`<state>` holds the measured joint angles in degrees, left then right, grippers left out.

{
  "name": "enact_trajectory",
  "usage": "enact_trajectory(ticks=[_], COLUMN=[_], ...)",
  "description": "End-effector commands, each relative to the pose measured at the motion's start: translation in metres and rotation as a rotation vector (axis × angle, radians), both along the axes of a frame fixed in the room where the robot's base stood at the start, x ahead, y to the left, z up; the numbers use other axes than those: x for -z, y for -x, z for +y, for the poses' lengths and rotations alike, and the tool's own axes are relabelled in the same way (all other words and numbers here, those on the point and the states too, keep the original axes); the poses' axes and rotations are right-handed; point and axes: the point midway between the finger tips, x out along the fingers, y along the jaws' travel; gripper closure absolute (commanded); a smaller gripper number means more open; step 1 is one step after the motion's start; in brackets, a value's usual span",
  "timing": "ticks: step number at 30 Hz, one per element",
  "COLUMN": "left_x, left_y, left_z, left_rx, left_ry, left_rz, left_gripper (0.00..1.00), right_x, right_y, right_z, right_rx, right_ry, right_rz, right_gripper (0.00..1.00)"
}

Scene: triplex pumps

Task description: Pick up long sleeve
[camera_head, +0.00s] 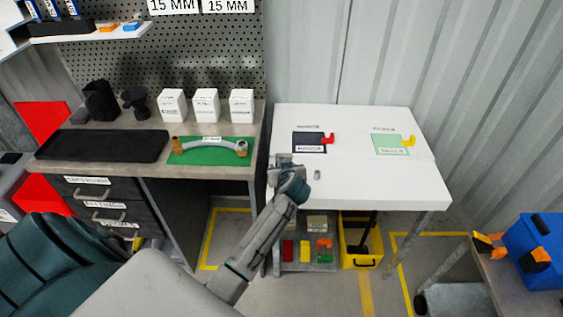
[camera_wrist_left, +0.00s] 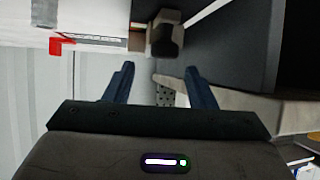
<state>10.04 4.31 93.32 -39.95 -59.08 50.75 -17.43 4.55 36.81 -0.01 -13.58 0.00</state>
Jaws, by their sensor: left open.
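A small grey cylinder (camera_head: 317,174) stands on the white table, near its front left part. It looks like the sleeve, but I cannot tell its length for sure. A grey cylinder, likely the same one, shows at the top left edge of the left wrist view (camera_wrist_left: 45,12). My left gripper (camera_head: 288,163) is at the table's left edge, left of the cylinder and apart from it. In the left wrist view its two fingers (camera_wrist_left: 160,82) are spread, with nothing between them. A dark block-like part (camera_wrist_left: 165,38) shows beyond the fingertips; I cannot tell what it is.
The white table (camera_head: 365,190) also bears a black mat with a red part (camera_head: 328,138) and a green mat with a yellow part (camera_head: 409,141). The workbench (camera_head: 232,168) at left holds white boxes and a curved hose (camera_head: 210,145). A yellow bin (camera_head: 361,262) stands below.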

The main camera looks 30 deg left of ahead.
Motion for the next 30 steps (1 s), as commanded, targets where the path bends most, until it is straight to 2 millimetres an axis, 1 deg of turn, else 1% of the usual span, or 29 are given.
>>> enact_trajectory(ticks=[4, 8, 13, 18, 24, 26, 30], left_x=[0.001, 0.003, 0.014, 0.02, 0.02, 0.02, 0.02], left_y=[-0.007, -0.022, -0.037, -0.042, -0.043, -0.042, -0.042], left_z=[0.005, 0.013, 0.024, 0.029, 0.029, 0.029, 0.029], left_rx=[0.0, 0.0, 0.0, 0.0, 0.0, 0.001, 0.001], left_ry=[-0.001, -0.002, -0.001, 0.001, 0.0, 0.0, 0.0], left_rz=[0.001, 0.002, 0.002, 0.002, 0.001, 0.001, 0.001], left_gripper=[0.5, 0.5, 0.5, 0.5, 0.5, 0.61, 0.89], right_x=[-0.004, -0.012, -0.016, -0.017, -0.017, -0.017, -0.016], right_y=[0.002, 0.004, 0.006, 0.005, 0.004, 0.004, 0.004], right_z=[-0.002, -0.003, -0.004, -0.004, -0.003, -0.002, 0.001], right_rx=[-0.001, 0.0, -0.001, 0.0, -0.001, 0.0, 0.001], right_ry=[0.002, 0.003, 0.004, 0.004, 0.003, 0.002, -0.001], right_rz=[0.003, 0.005, 0.007, 0.003, 0.001, 0.001, 0.001], right_gripper=[0.64, 0.64, 0.64, 0.64, 0.64, 0.64, 0.64])
